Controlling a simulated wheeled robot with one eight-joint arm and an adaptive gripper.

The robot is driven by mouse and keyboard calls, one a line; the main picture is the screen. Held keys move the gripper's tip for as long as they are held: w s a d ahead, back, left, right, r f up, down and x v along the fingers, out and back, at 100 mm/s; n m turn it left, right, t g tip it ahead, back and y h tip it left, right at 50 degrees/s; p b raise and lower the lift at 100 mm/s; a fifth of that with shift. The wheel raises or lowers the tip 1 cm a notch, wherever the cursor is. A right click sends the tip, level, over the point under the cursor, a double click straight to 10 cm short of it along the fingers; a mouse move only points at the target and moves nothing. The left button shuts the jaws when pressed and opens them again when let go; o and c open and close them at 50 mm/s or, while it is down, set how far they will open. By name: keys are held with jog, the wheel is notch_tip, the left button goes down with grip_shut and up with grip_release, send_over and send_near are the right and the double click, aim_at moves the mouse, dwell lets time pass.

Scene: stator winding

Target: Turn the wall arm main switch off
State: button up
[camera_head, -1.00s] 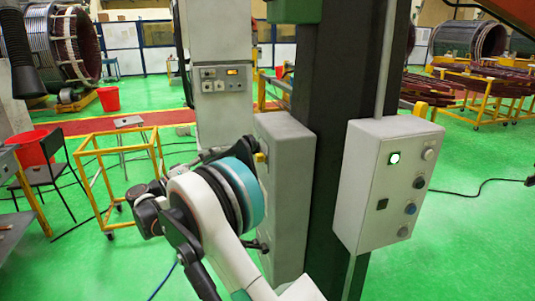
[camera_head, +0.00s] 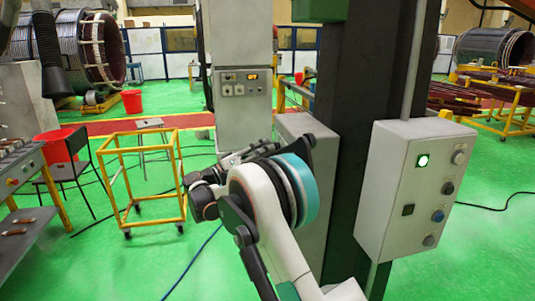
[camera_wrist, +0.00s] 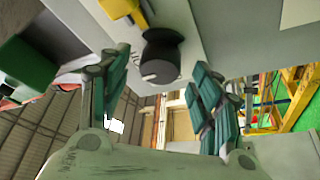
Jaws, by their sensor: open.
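In the wrist view, a round black knob (camera_wrist: 160,55) with a white mark sits on a light grey panel face (camera_wrist: 210,25). It looks like the main switch. My gripper (camera_wrist: 160,78) is open, with one green-padded finger on each side of the knob's picture area. I cannot tell whether the fingers touch it. In the head view, my wrist and gripper reach to the side of a grey cabinet (camera_head: 305,125) on the dark column (camera_head: 350,130).
A grey control box (camera_head: 385,185) with a lit green button (camera_head: 422,161) hangs right of my arm. A yellow part (camera_wrist: 118,8) lies above the knob. A yellow trolley (camera_head: 150,133) stands left on open green floor (camera_head: 170,270).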

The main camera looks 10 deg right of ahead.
jog(key=shift+x, duration=0.8)
jog(key=shift+c, duration=0.3)
jog(key=c, duration=1)
jog(key=shift+n+y, duration=0.3)
jog(key=shift+n, duration=0.2)
jog(key=n+g+y+p, duration=0.1)
jog(key=n+p, duration=0.1)
jog(key=n, duration=0.3)
jog(key=n+y+p, duration=0.2)
jog(key=n, duration=0.3)
jog(key=n+g+y+p, duration=0.1)
jog(key=n+y+p, duration=0.1)
jog(key=n, duration=0.3)
jog(key=shift+r+g+p, duration=0.2)
jog(key=shift+g+p, duration=0.1)
jog(key=shift+p, duration=0.05)
